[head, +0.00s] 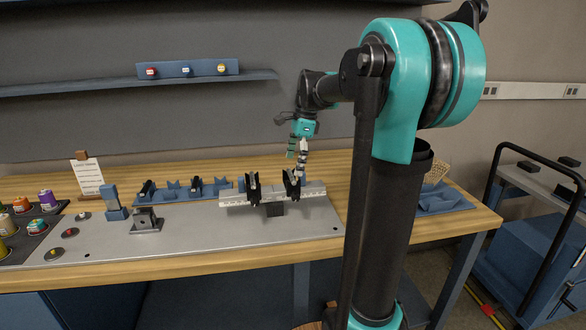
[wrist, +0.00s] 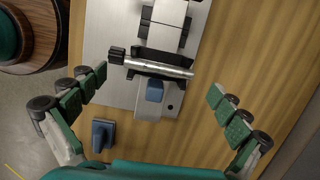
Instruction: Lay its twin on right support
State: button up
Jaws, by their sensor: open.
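A light beam (head: 272,196) on the bench plate carries two black supports, a left one (head: 252,188) and a right one (head: 291,184). My gripper (head: 298,155) hangs just above and behind the right support. In the wrist view, my gripper (wrist: 158,84) is open, its green-padded fingers wide apart with nothing between the pads. A silvery rod (wrist: 160,68) lies crosswise by a black holder between and beyond the fingertips; I cannot tell whether it rests in the support. Dark pieces (head: 147,188) (head: 195,186) sit in blue cradles at the left.
A metal fixture (head: 146,220), blue upright block (head: 114,203) and coloured containers (head: 46,198) stand to the left. A blue tray (head: 440,199) is at the right. In the wrist view, bare wood (wrist: 245,60) shows at right and a blue block (wrist: 103,132) at lower left.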

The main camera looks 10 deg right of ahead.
jog(key=shift+v, duration=1.65)
jog(key=v, duration=1.2)
jog(key=shift+s, duration=0.1)
